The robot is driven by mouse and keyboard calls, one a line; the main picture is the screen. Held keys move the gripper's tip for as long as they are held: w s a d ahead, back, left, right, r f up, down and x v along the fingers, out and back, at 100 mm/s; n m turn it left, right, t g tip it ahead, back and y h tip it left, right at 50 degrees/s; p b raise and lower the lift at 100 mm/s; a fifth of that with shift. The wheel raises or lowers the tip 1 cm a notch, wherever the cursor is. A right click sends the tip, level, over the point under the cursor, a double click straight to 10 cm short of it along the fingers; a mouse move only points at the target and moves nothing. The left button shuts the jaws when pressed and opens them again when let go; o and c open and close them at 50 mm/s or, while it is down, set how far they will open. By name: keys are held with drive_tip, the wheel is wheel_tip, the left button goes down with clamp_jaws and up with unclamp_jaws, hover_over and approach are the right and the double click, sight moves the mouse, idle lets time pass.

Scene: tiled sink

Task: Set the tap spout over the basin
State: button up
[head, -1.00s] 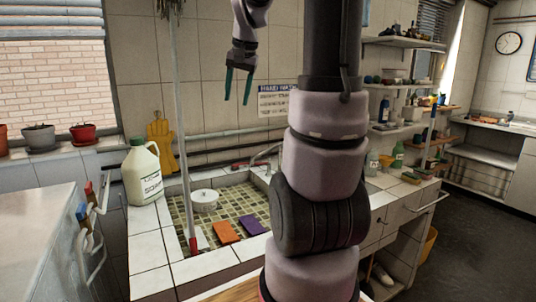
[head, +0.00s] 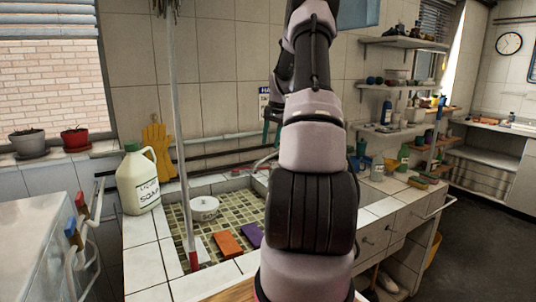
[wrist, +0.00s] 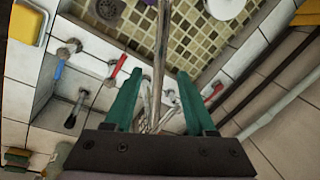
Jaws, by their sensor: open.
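The tap spout (wrist: 160,50) is a long shiny metal tube in the wrist view. It runs up the picture from the tap body, across the sink edge and over the tiled basin (wrist: 188,48). My gripper (wrist: 160,78) is open, its two green fingers on either side of the spout in the picture; I cannot tell whether either touches it. In the head view the basin (head: 185,222) is at centre left.
A soap jug (head: 138,182) stands on the sink's left rim, beside a long-handled pole (head: 180,130). A white round pot (head: 204,208), an orange sponge (head: 228,244) and a purple sponge (head: 251,235) lie in the basin. Pipes (wrist: 285,75) run along the wall.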

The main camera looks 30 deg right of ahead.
sight(268, 155)
drive_tip(key=f, duration=0.4)
drive_tip(key=w+f, duration=0.1)
drive_tip(key=shift+a+f, duration=0.3)
drive_tip(key=shift+f, duration=0.1)
clamp_jaws()
idle(1.0)
